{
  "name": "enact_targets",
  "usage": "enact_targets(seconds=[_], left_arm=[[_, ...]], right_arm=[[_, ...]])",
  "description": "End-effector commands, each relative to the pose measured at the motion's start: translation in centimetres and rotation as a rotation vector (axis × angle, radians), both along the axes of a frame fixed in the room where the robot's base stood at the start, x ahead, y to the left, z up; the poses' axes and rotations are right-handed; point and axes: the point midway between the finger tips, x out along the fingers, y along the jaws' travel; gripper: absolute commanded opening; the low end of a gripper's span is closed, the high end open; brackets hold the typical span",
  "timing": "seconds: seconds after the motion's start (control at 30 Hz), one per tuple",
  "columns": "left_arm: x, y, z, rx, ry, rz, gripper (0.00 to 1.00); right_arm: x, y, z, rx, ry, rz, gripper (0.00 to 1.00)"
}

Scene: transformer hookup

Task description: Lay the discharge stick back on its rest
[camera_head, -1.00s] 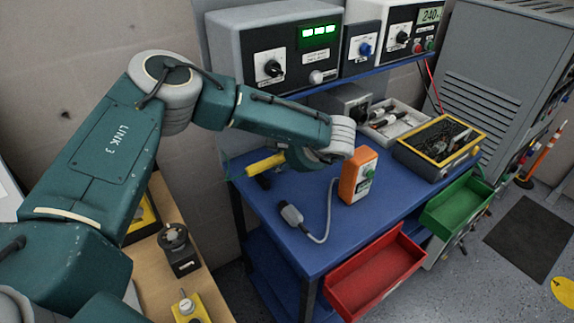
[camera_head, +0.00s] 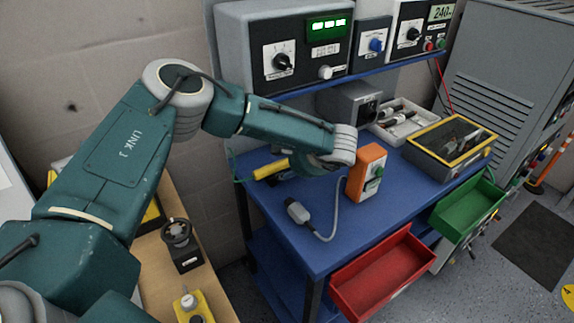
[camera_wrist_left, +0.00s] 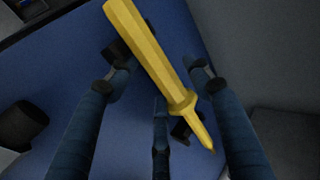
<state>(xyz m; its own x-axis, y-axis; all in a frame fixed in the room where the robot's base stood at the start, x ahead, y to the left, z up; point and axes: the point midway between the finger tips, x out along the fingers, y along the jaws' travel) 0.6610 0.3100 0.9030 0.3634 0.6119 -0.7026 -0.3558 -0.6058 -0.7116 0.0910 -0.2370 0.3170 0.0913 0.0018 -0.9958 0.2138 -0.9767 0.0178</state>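The yellow discharge stick (camera_head: 271,170) lies low over the back left corner of the blue bench, beside my left gripper (camera_head: 285,168). In the left wrist view the stick (camera_wrist_left: 155,60) runs slantwise across the gap between my left gripper's fingers (camera_wrist_left: 160,80), its narrow end pointing down right. The fingers are spread, with clear space between them and the handle. Dark blocks, seemingly the rest (camera_wrist_left: 182,128), show beneath or beside the stick. I cannot tell whether the stick touches both blocks. My right gripper is out of view.
A red drawer (camera_head: 383,270) and a green drawer (camera_head: 468,207) hang open in front. Instruments (camera_head: 285,60) line the back.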

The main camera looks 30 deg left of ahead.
Motion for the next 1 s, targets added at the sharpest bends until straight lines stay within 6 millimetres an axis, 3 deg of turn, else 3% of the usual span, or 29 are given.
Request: enact_targets(seconds=[0.37, 0.8, 1.0], left_arm=[[-0.3, -0.6, 0.5, -0.001, 0.002, -0.001, 0.53], [-3.4, -5.8, 6.6, 0.0, 0.001, -0.004, 0.53], [-4.2, -7.1, 8.1, 0.001, 0.001, 0.0, 0.53]], right_arm=[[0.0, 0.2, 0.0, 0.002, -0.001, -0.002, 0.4], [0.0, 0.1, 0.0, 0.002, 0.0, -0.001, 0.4], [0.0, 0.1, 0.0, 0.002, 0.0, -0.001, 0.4]])
